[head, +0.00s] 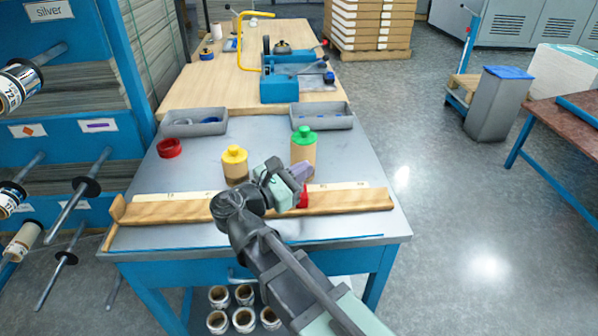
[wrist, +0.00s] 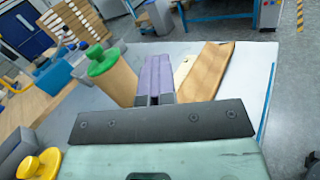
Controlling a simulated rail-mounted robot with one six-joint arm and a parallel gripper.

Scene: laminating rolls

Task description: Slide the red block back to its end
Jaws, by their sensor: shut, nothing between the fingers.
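A small red block (head: 304,199) sits at the wooden measuring board (head: 160,212), right of the board's middle in the head view. My gripper and arm partly cover it. The board has a raised wooden stop (head: 117,208) at its left end and a pale scale strip along its back. My gripper (head: 303,172) is shut and empty, with purple fingers close to the block. I cannot tell whether they touch it. In the wrist view the fingers (wrist: 158,72) point toward the board (wrist: 212,68); the block does not show there.
A red ring (head: 170,148) lies at the left. Two grey trays (head: 195,122) (head: 322,116) stand farther back. The table front is clear.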

